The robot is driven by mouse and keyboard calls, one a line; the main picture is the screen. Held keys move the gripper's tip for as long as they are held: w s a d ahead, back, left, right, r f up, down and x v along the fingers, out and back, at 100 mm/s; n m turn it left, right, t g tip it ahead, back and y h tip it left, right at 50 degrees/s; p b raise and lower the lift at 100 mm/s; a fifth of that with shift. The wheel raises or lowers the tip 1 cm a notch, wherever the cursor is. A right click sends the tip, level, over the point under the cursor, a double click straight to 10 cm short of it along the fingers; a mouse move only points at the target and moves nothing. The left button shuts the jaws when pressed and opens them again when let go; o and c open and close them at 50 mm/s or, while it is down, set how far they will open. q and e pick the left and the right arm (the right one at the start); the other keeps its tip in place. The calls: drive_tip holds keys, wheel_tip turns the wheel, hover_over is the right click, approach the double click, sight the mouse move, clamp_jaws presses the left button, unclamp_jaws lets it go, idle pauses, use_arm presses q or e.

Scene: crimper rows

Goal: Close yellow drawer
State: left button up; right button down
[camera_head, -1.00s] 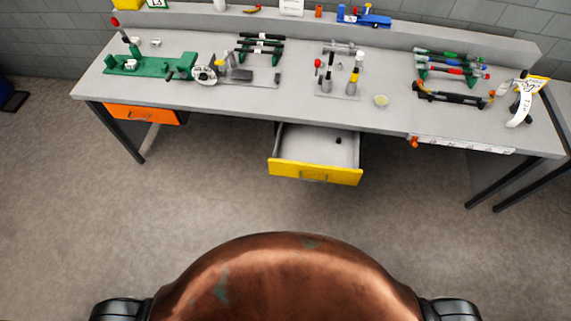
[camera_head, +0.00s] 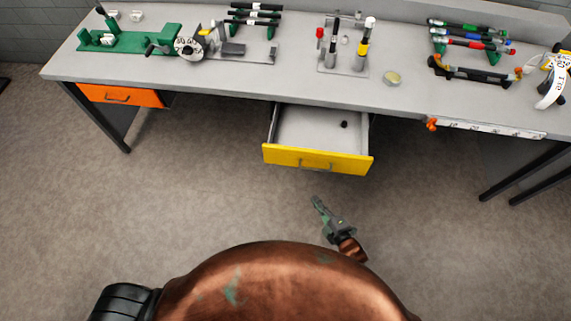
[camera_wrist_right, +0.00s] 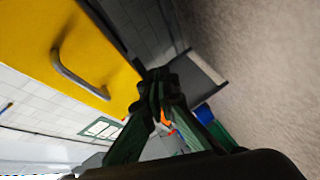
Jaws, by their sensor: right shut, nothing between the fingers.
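The yellow drawer (camera_head: 340,162) is pulled out from under the workbench in the head view, with its grey inside showing and a small dark object (camera_head: 344,124) in it. Its front has a grey handle (camera_head: 316,165). My right gripper (camera_head: 317,201) is just in front of the drawer and lower in the picture, apart from it, shut and empty. In the right wrist view the yellow drawer front (camera_wrist_right: 45,45) with its handle (camera_wrist_right: 80,75) fills the upper left, and the shut fingertips (camera_wrist_right: 156,85) are beside its edge. My left gripper is not in view.
The grey workbench (camera_head: 190,76) holds a green fixture (camera_head: 150,42), grey fixtures and rows of crimper-like tools (camera_head: 470,45). An orange drawer (camera_head: 122,95) at the left is shut. The floor (camera_head: 210,190) before the bench is clear.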

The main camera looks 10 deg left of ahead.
drive_tip(key=a+r+n+y+b, duration=0.3)
drive_tip(key=a+r+n+y, duration=0.15)
drive_tip(key=a+r, duration=0.45)
drive_tip(key=shift+n+t, duration=0.3)
drive_tip(key=shift+n, duration=0.15)
drive_tip(key=x, duration=0.3)
drive_tip(key=w+d+b+x, duration=0.1)
drive_tip(key=x, duration=0.3)
drive_tip(key=r+b+x, duration=0.1)
drive_tip(key=x, duration=0.2)
drive_tip(key=shift+w, duration=0.5)
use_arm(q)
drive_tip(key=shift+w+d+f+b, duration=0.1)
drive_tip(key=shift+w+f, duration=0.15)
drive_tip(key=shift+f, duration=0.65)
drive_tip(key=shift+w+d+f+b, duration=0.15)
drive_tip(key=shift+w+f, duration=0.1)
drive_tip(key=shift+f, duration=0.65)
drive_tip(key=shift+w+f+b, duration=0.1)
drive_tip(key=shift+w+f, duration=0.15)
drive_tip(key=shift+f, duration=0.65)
use_arm(e)
drive_tip(key=shift+w+r, duration=0.15)
drive_tip(key=shift+w, duration=0.4)
